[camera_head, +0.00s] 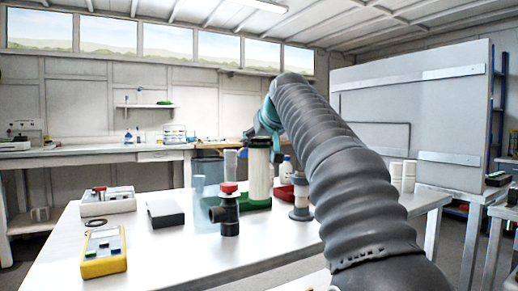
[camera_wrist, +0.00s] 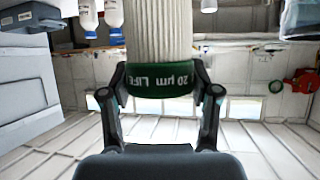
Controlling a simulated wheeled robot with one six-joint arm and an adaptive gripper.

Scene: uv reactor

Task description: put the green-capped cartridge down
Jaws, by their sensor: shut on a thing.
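The green-capped cartridge (camera_head: 259,173) is a white ribbed cylinder, standing upright at the middle of the table in the head view. My gripper (camera_head: 262,132) is at its top and shut on the green cap. In the wrist view, which looks upside down, my gripper's fingers (camera_wrist: 160,85) clasp both sides of the green cap, which bears white lettering, and the white cartridge body (camera_wrist: 158,30) runs beyond it. A green base or tray (camera_head: 256,204) shows at the cartridge's lower end. I cannot tell whether the cartridge touches it.
A yellow meter (camera_head: 103,252) lies front left. The table's front middle is clear.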

